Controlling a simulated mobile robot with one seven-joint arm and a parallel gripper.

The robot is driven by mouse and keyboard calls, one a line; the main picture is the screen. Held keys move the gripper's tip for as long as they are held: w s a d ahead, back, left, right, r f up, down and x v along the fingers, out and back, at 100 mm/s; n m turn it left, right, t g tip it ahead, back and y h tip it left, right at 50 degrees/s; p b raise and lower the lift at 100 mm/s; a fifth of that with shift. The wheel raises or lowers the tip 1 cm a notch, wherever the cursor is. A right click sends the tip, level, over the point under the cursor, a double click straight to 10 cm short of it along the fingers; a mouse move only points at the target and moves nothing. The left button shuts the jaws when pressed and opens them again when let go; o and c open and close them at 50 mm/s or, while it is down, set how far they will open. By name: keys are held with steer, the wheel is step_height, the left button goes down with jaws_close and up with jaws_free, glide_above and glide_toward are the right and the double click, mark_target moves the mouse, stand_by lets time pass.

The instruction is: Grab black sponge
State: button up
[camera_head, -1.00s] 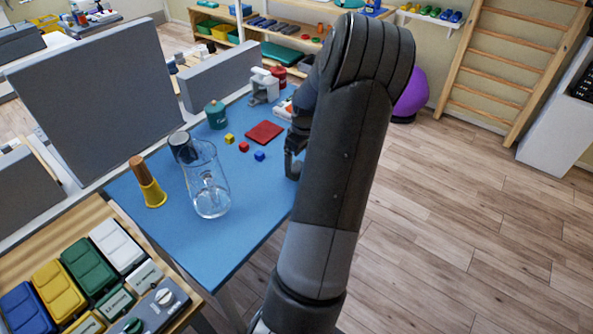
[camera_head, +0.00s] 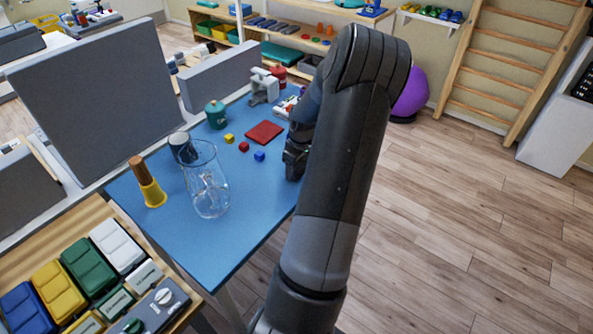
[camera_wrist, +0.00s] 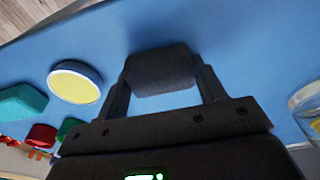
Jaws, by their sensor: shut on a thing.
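The black sponge (camera_wrist: 160,70) shows in the wrist view as a dark block between my two fingers, over the blue table top. My gripper (camera_wrist: 160,84) is shut on it, one finger on each side. Whether the sponge touches the table I cannot tell. In the head view my gripper (camera_head: 294,160) is low at the right edge of the blue table (camera_head: 225,250). There the arm hides the sponge.
The table's front part is clear.

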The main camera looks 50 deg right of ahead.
steer(key=c, duration=0.3)
steer(key=shift+r, duration=0.15)
steer(key=shift+c, duration=0.2)
